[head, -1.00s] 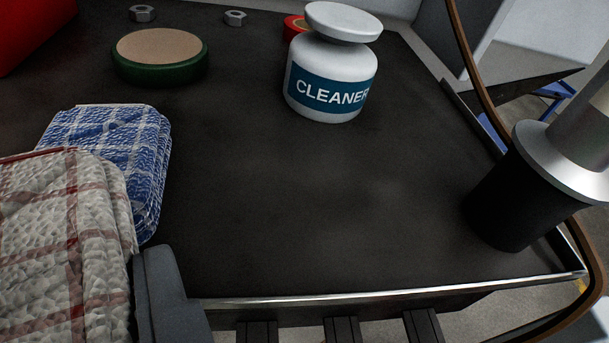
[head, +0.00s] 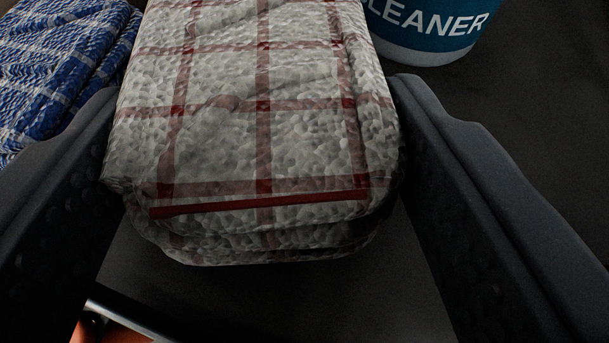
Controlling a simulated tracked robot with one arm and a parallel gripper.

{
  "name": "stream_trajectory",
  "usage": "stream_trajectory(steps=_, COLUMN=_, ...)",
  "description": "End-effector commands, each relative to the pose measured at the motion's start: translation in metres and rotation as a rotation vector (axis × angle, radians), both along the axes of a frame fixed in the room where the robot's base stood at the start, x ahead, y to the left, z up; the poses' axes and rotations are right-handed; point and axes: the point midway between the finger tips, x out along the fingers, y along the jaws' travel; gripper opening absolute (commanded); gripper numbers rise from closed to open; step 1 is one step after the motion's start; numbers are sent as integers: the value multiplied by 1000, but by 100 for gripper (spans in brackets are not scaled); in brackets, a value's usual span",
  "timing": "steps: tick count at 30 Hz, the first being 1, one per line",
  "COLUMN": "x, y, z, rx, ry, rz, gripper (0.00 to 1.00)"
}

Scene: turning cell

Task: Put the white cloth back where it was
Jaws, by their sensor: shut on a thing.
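The white cloth (head: 255,130) is folded, with red check stripes, and fills the middle of the head view. My gripper (head: 258,140) has one dark finger on each side of the cloth and is shut on it. The cloth is over the dark top; I cannot tell whether it touches that surface. Its far end runs out of the top of the picture.
A blue checked cloth (head: 60,65) lies close by on the left, beside my left finger. The dark top (head: 530,100) is bare at the right.

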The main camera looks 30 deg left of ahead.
Motion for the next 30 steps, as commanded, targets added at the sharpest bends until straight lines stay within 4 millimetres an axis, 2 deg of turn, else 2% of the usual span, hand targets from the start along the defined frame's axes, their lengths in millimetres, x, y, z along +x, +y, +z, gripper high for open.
stream_trajectory(steps=3, x=0, y=-5, z=-18, rx=2, ry=2, rz=-7, gripper=29)
stream_trajectory(steps=6, x=0, y=-6, z=-27, rx=1, ry=1, rz=-9, gripper=29)
stream_trajectory(steps=16, x=0, y=-8, z=-29, rx=0, ry=0, rz=-10, gripper=29)
stream_trajectory(steps=17, x=0, y=-8, z=-29, rx=0, ry=2, rz=-10, gripper=65)
stream_trajectory(steps=18, x=0, y=-8, z=-28, rx=0, ry=2, rz=-10, gripper=76)
stream_trajectory(steps=19, x=0, y=-8, z=-28, rx=0, ry=2, rz=-10, gripper=81)
stream_trajectory(steps=30, x=0, y=-8, z=-25, rx=0, ry=2, rz=-10, gripper=81)
